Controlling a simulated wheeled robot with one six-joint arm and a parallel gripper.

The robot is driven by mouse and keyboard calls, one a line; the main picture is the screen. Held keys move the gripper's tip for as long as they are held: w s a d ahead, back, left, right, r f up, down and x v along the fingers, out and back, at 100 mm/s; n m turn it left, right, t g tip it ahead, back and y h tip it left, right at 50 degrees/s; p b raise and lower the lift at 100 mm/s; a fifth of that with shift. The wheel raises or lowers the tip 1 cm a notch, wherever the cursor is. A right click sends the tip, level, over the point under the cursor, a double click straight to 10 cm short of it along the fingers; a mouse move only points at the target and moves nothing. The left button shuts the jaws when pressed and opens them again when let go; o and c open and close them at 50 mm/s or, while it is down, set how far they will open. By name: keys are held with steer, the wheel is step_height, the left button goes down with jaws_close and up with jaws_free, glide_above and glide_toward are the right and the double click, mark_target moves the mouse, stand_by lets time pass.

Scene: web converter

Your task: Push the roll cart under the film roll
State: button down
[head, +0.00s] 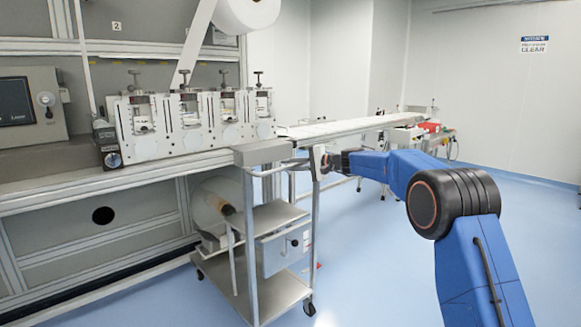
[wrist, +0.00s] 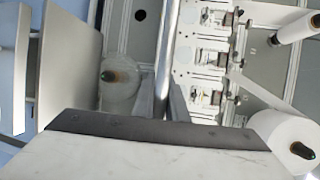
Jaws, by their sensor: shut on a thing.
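The roll cart (head: 278,217) is a grey metal frame with an upper and a lower shelf, on casters. It stands upright on the floor, close in front of the machine. My gripper (head: 318,163) is at the upper right of the cart and is shut on its metal bar. In the wrist view the bar (wrist: 168,60) runs between the fingers (wrist: 163,97).
The machine (head: 185,120) with a row of white units runs along the left. A white roll (head: 247,12) hangs above. A long conveyor (head: 345,126) extends behind my gripper. The blue floor (head: 375,250) to the right of the cart is clear.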

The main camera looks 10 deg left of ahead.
steer(key=c, duration=1.8)
jaws_free()
steer(key=shift+w+a, duration=0.1)
steer(key=shift+a, duration=0.05)
steer(key=shift+o, duration=0.2)
steer(key=v, duration=1.7)
steer(key=shift+d, duration=0.2)
steer(key=s+d+f+n+h, duration=0.15)
steer(key=s+d+h, duration=0.45)
steer(key=s, duration=1)
steer(key=s+d+f+h, duration=0.2)
steer(key=s+d, duration=0.8)
steer(key=s, duration=0.6)
steer(key=s+d+f+h, duration=0.2)
steer(key=s+d+f, duration=0.3)
steer(key=s, duration=0.4)
steer(key=s+d+f+n+h, duration=0.1)
steer(key=s+d+f+h, duration=0.2)
steer(key=s+d+f, duration=0.2)
steer(key=s+d+f+n+t+h, duration=0.1)
steer(key=s+d+f+h, duration=0.1)
steer(key=s+d+f, duration=0.3)
steer(key=s+d, duration=0.4)
steer(key=s, duration=0.6)
steer(key=shift+s+d+f, duration=0.2)
steer(key=shift+s+f, duration=0.05)
steer(key=shift+f, duration=0.15)
